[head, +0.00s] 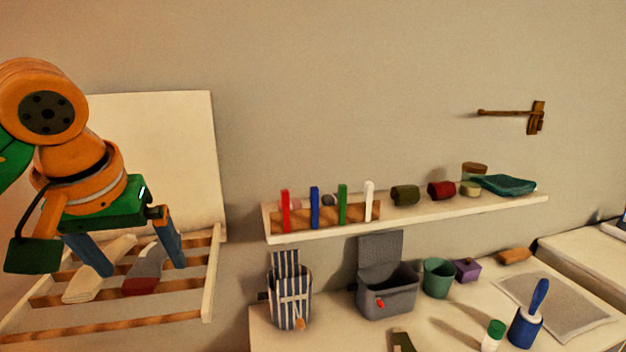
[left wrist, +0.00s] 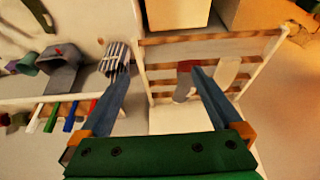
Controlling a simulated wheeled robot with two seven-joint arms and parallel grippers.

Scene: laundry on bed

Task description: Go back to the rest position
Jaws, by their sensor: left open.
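My left gripper (head: 128,258) is open, with its two blue fingers spread in front of a slatted wooden rack at the left of the head view. The left wrist view also shows the left gripper (left wrist: 158,88) with nothing between its fingertips that it grips. A grey sock with a dark red end (head: 146,270) lies on the rack, seen between the fingers; it also shows in the left wrist view (left wrist: 184,80). A cream sock (head: 97,270) lies beside it, partly hidden by a finger. My right gripper is in neither view.
The slatted rack (head: 207,290) has a white panel behind it. A wall shelf (head: 420,222) holds colored upright pieces and rolled cloths. Below, a table holds a striped bag (head: 289,300), a grey bin (head: 388,292), a green cup (head: 438,277) and a blue-handled roller (head: 526,322).

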